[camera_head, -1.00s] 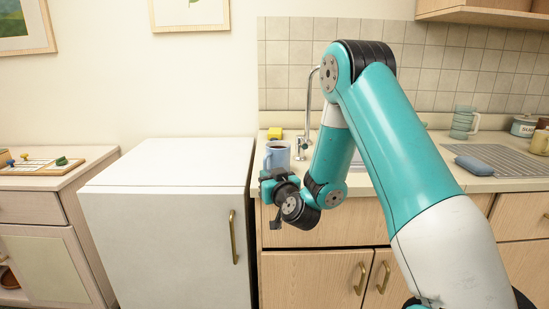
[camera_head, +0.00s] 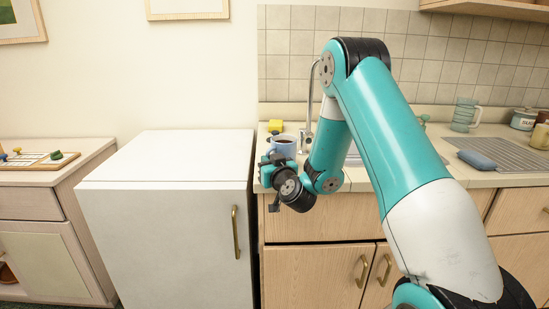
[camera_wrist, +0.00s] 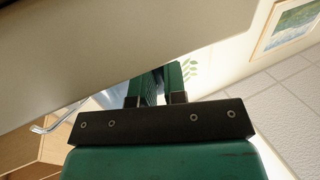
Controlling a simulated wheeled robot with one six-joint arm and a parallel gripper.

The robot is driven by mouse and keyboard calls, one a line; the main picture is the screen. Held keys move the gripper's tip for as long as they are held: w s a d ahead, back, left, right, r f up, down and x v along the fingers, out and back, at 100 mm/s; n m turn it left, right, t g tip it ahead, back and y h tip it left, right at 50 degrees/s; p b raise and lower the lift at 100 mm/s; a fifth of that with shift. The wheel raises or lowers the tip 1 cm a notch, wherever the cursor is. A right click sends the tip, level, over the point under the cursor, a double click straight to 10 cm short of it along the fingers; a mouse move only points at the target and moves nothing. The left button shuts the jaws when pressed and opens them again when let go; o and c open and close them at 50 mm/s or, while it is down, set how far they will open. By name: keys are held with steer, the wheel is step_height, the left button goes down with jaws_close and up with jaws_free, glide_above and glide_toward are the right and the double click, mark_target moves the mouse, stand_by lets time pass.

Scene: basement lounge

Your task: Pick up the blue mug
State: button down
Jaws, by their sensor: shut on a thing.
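The blue mug (camera_head: 284,144) is at the front of the counter by the sink, its rim and dark inside showing in the head view. Its lower part is hidden behind my gripper (camera_head: 271,165), which is at the mug's near left side and shut on it. Whether the mug is clear of the counter cannot be told. In the wrist view my gripper's fingers (camera_wrist: 161,84) are close together, and a small pale blue patch beside them may be part of the mug.
A yellow sponge (camera_head: 275,126) lies behind the mug, and the tap (camera_head: 309,105) rises to its right. A white cabinet (camera_head: 165,160) stands left of the counter. A teal jug (camera_head: 464,115) and a blue cloth (camera_head: 477,160) are farther right.

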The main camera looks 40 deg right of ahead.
steer(key=shift+a+r, duration=0.1)
steer(key=shift+a+r+p, duration=0.1)
steer(key=shift+r+p, duration=0.35)
steer(key=shift+p, duration=0.05)
step_height(320, 180, up, 19)
steer(key=p, duration=1.9)
steer(key=shift+w+a, duration=0.15)
steer(key=c, duration=1.8)
jaws_free()
jaws_close()
